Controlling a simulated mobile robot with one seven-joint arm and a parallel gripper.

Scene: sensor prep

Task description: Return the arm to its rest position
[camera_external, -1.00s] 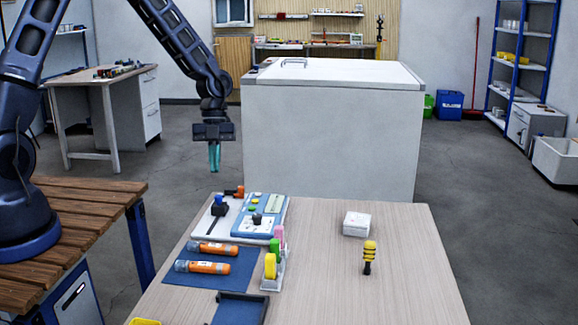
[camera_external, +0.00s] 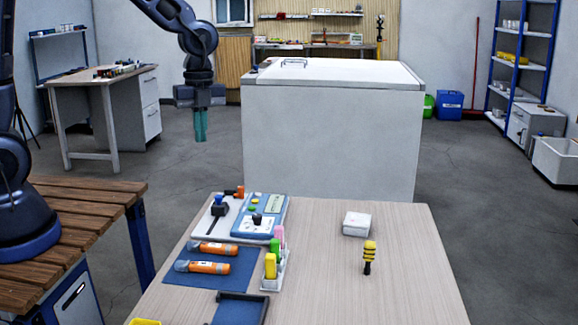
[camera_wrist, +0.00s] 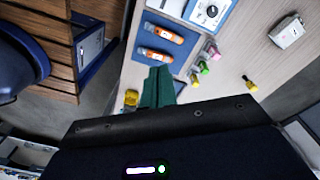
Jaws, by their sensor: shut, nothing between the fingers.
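My gripper (camera_external: 200,126) hangs in the air with its teal fingers pointing down. It is left of the big white cabinet and above the far left end of the light wooden table (camera_external: 380,285). The fingers are together and hold nothing. In the wrist view my gripper (camera_wrist: 158,80) also shows its fingers closed, with the table beyond them. The upper part of my arm runs out of the top of the external view.
Two orange cylinders (camera_external: 214,248) lie on a blue mat (camera_external: 232,279). A blue and white panel (camera_external: 262,210), a rack of coloured pieces (camera_external: 277,270), a white box (camera_external: 356,224) and a yellow-black tool (camera_external: 369,257) are on the table. A white cabinet (camera_external: 330,140) stands behind.

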